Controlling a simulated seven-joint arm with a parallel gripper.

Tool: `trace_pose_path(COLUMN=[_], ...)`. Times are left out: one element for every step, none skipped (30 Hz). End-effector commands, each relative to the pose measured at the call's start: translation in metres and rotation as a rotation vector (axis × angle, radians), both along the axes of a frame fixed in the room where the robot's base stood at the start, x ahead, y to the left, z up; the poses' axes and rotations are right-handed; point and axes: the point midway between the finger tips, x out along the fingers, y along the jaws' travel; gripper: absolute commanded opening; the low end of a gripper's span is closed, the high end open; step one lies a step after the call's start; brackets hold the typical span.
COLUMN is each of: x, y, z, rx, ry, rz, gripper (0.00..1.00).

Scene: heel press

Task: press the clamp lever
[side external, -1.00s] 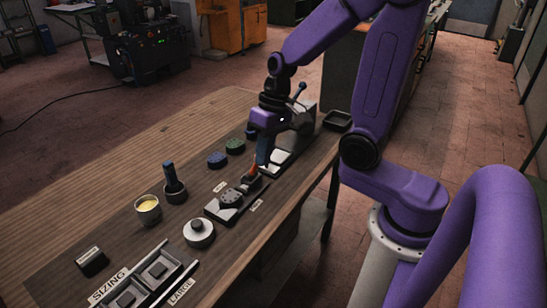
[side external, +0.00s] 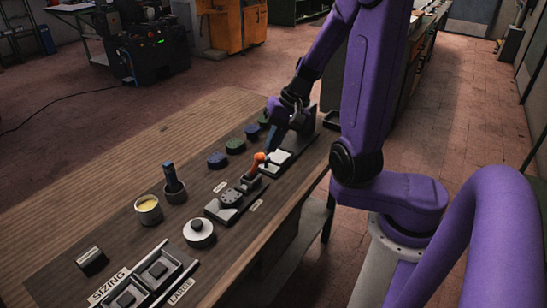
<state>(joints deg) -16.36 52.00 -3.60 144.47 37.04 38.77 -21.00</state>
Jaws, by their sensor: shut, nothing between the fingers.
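The lever is tilted up toward the back right. My gripper (side external: 268,158) is shut and empty, its blue fingers pointing down just right of the orange knob. I cannot tell whether the fingertips touch the knob. The dark wrist and part of the gripper body overlap the equipment behind.
A white-topped block (side external: 277,158) lies just behind the clamp. The bench's left side is bare.

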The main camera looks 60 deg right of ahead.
Motion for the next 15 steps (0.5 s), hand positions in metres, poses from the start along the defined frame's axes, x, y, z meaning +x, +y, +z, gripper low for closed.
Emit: trace_pose_path(x=[-0.002, -0.004, -0.005, -0.007, -0.009, -0.011, -0.013, -0.014, -0.017, -0.019, -0.022, -0.025, -0.027, -0.030, -0.033], y=[-0.004, -0.007, -0.010, -0.012, -0.015, -0.018, -0.021, -0.023, -0.027, -0.029, -0.032, -0.035, -0.037, -0.040, -0.043], z=[-0.001, -0.001, -0.002, -0.002, -0.002, -0.003, -0.003, -0.003, -0.004, -0.004, -0.005, -0.005, -0.005, -0.006, -0.006], rx=[0.004, 0.005, 0.007, 0.009, 0.009, 0.011, 0.013, 0.015, 0.016, 0.017, 0.017, 0.019, 0.020, 0.020, 0.022], ry=[-0.002, -0.005, -0.008, -0.010, -0.013, -0.016, -0.018, -0.019, -0.022, -0.025, -0.027, -0.030, -0.032, -0.035, -0.038], rz=[-0.038, -0.059, -0.088, -0.110, -0.130, -0.158, -0.180, -0.201, -0.230, -0.251, -0.272, -0.301, -0.322, -0.342, -0.368], gripper=[0.00, 0.00, 0.00, 0.00, 0.00, 0.00, 0.00, 0.00, 0.00, 0.00, 0.00, 0.00, 0.00, 0.00, 0.00])
